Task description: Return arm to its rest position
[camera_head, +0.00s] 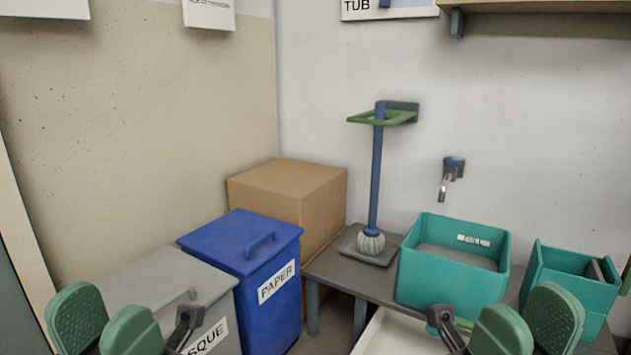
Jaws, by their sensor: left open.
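My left gripper (104,320) is at the bottom left of the head view, in front of the grey bin. Its two green pads stand apart with nothing between them. My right gripper (528,320) is at the bottom right, in front of the teal tubs. Its green pads also stand apart and it looks empty. Both grippers sit low in the picture at about the same height. The lower arm parts are cut off by the picture edge.
A grey bin (150,287) and a blue PAPER bin (243,242) stand left, before a cardboard box (290,190). A grey table (340,270) bears a brush (375,180) in a wall holder, a teal FULL tub (450,285) and another teal tub (570,270). A tap (449,178) is above.

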